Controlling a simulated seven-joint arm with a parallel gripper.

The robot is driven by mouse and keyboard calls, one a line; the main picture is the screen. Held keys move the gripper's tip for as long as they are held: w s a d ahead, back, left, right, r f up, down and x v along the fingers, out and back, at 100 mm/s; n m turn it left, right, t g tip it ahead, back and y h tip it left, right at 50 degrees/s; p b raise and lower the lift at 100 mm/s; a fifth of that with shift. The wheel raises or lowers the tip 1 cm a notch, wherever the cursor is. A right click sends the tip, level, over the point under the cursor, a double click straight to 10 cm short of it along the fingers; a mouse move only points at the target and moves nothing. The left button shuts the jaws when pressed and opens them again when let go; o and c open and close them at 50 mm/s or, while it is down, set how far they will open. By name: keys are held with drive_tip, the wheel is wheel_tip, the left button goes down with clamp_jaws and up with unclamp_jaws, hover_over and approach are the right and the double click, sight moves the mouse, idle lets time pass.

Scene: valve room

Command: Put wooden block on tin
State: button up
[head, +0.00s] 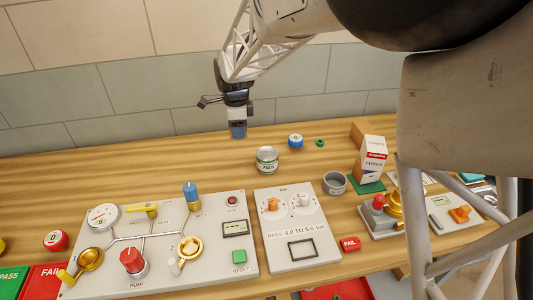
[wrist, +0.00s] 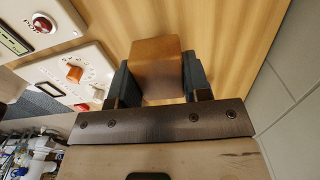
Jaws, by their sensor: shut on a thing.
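My gripper (head: 238,133) hangs over the back of the wooden bench, pointing down, up and to the left of the tin in the head view. In the wrist view its two dark fingers are shut on the wooden block (wrist: 157,68), a brown block held between them. In the head view I cannot make out the block at the fingers. The tin (head: 267,160), silver with a green and white label, stands upright on the bench, apart from the gripper. Its top looks clear. The tin does not show clearly in the wrist view.
A blue-rimmed round thing (head: 295,141) and a small green ring (head: 320,143) lie right of the tin. A grey cup (head: 334,183) and a fuse box (head: 373,153) stand further right. Control panels (head: 160,245) fill the front. A tiled wall is behind.

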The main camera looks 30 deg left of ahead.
drive_tip(key=r, duration=0.2)
hover_over(267, 153)
drive_tip(key=shift+f+n, duration=0.2)
drive_tip(key=shift+n, duration=0.2)
drive_tip(key=shift+f, duration=2)
drive_tip(key=shift+f, duration=2)
drive_tip(key=shift+f, duration=0.1)
drive_tip(key=o, duration=0.9)
